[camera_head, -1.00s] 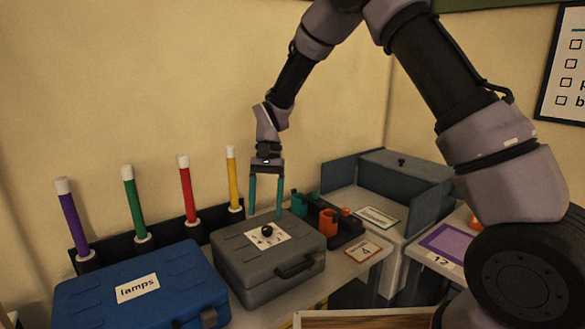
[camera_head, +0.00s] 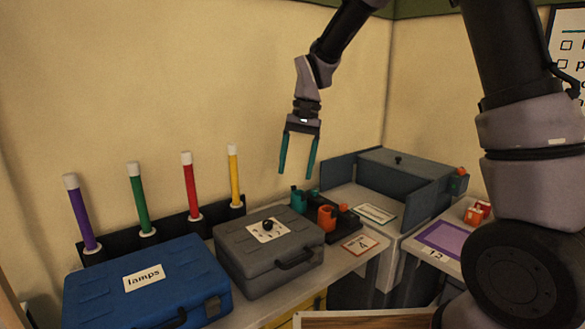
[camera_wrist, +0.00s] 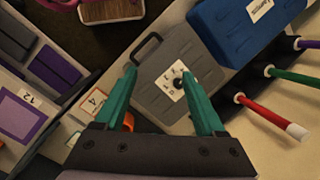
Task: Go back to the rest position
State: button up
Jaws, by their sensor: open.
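My gripper (camera_head: 298,155) has two teal fingers, spread apart with nothing between them. In the head view it hangs in the air above the back of the counter, over the small teal and orange pieces and right of the yellow tube. In the wrist view my gripper (camera_wrist: 170,85) shows in front of the grey case (camera_wrist: 182,72), which lies below it. The grey case (camera_head: 262,255) is shut, with a white label and a dark round knob on its lid.
A blue case (camera_head: 150,300) labelled "lamps" stands left. Several coloured tubes, such as the yellow tube (camera_head: 235,178), stand upright along the wall. An orange piece (camera_head: 326,218) sits in a dark holder. A grey bin (camera_head: 425,215) stands right. The wall space above is clear.

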jog(key=s+d+r+m+t+y, duration=0.1)
jog(key=s+d+r+t, duration=0.1)
jog(key=d+r, duration=0.45)
jog(key=s+d+r+t, duration=0.3)
jog(key=d+r, duration=0.3)
jog(key=d, duration=0.2)
jog(key=s+d+r+m+t+h, duration=0.1)
jog(key=s+d+r+t, duration=0.2)
jog(key=s+d, duration=0.6)
jog(key=shift+s+d+r+t, duration=0.2)
jog(key=shift+s+r+t, duration=0.15)
jog(key=shift+t, duration=0.35)
